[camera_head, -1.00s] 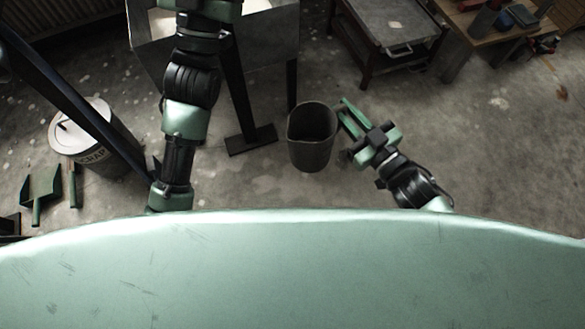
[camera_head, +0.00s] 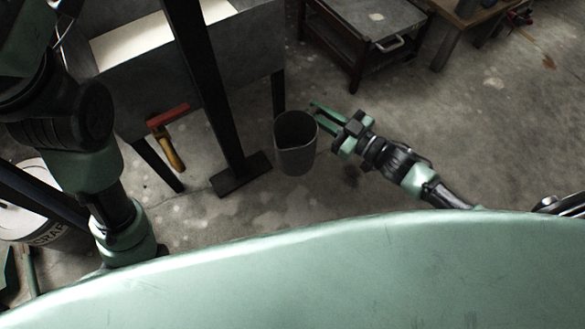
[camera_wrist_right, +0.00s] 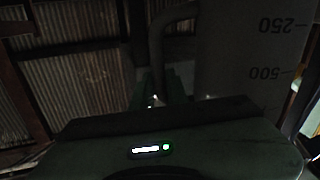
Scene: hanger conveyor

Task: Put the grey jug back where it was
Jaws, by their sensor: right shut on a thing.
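The grey jug (camera_head: 296,148) hangs above the floor in the middle of the head view, its open top showing. My right gripper (camera_head: 318,112) reaches it from the right and is shut on it; the exact grip is small there. In the right wrist view the jug (camera_wrist_right: 245,50) fills the right side, with upside-down 250 and 500 marks. Its curved handle (camera_wrist_right: 160,38) comes down to the green fingers (camera_wrist_right: 162,92), which are shut on it. My left arm runs up the left side of the head view; its gripper is out of the picture.
A grey metal bin (camera_head: 240,62) on dark legs stands behind the jug, with a red-and-yellow tool (camera_head: 168,135) at its side. A dark cart (camera_head: 362,38) and a wooden table (camera_head: 462,15) stand at the back. A scrap drum (camera_head: 40,225) is at left. Floor right is clear.

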